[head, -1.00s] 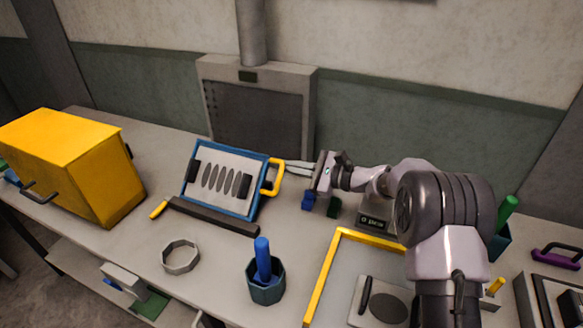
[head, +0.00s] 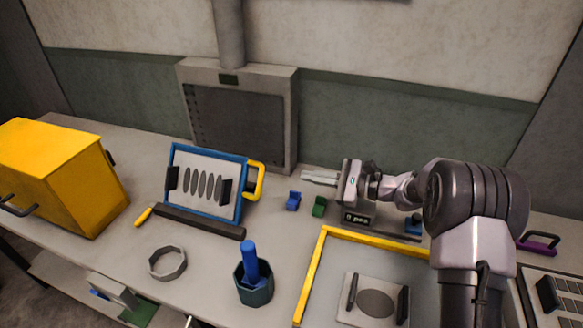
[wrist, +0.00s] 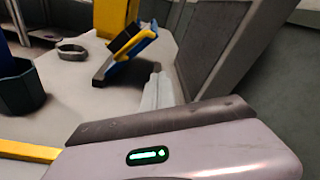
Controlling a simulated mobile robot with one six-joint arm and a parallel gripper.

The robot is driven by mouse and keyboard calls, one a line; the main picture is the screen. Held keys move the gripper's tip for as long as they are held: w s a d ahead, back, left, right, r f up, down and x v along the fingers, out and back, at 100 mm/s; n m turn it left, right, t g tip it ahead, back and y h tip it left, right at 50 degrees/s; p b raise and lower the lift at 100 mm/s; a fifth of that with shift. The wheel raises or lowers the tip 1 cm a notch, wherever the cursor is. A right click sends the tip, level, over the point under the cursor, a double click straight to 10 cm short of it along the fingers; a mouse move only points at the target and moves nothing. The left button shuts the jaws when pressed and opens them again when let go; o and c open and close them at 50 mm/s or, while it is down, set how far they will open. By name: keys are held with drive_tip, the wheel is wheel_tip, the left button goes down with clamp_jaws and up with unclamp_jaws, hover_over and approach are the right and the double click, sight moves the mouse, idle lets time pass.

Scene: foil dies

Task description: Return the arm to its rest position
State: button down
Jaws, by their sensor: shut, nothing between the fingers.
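My gripper (head: 319,177) is at the right middle of the head view, above the back of the bench. Its pale fingers are shut, point left and hold nothing. The fingers (wrist: 158,90) also show in the wrist view, closed together. The arm is bent and reaches in from the right side. The fingertips are apart from the blue-framed die plate (head: 209,183) and its yellow handle (head: 258,184), which stand tilted to their left.
Blue block (head: 294,201) and green block (head: 319,206) lie below the gripper. A dark cup (head: 255,293) with a blue-handled tool, a grey ring (head: 168,263), a yellow cabinet (head: 60,180) and a yellow-edged area (head: 312,275) share the bench. A wall panel (head: 240,125) rises behind.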

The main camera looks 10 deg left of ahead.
drive_tip(key=s+d+r+n+h, duration=0.2)
drive_tip(key=s+r, duration=0.2)
drive_tip(key=s, duration=0.2)
drive_tip(key=s+d+r+n+g+h, duration=0.1)
drive_tip(key=s+d+r+n+h, duration=0.15)
drive_tip(key=s, duration=0.35)
drive_tip(key=s+d+r+n+h, duration=0.1)
drive_tip(key=s+d+r+h, duration=0.1)
drive_tip(key=s+r, duration=0.4)
drive_tip(key=s+d+f+n+t+h, duration=0.2)
drive_tip(key=s+d+n+t+h, duration=0.2)
drive_tip(key=s+d, duration=0.9)
drive_tip(key=s+h, duration=0.3)
drive_tip(key=s, duration=0.1)
drive_tip(key=shift+h, duration=0.35)
drive_tip(key=shift+f, duration=0.1)
